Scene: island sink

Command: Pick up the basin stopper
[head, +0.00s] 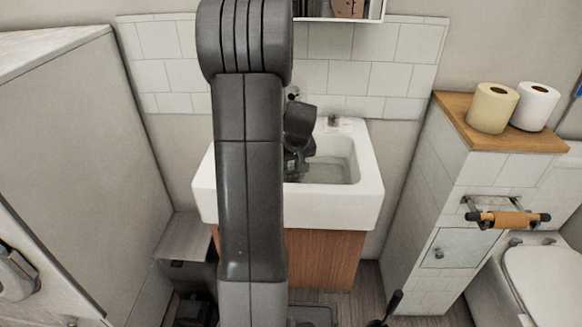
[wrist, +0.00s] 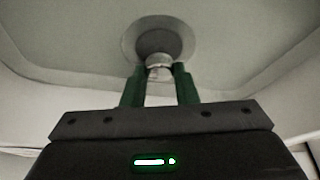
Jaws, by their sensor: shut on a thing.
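My gripper (wrist: 159,72) reaches down into the white sink basin (head: 372,190). In the wrist view its two green fingers are closed on the small pale knob of the basin stopper (wrist: 158,60). Beyond the knob is a dark round disc inside a lighter ring at the drain; I cannot tell whether the stopper is seated or lifted. In the head view my gripper (head: 293,163) shows at the left part of the basin, partly behind my arm, and the stopper is hidden there.
A tap sits at the sink's back rim, partly hidden by my arm. A tiled cabinet with a wooden top (head: 450,107) and two paper rolls (head: 493,108) stands to the right, beside a toilet (head: 545,280). A grey panel (head: 90,160) stands on the left.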

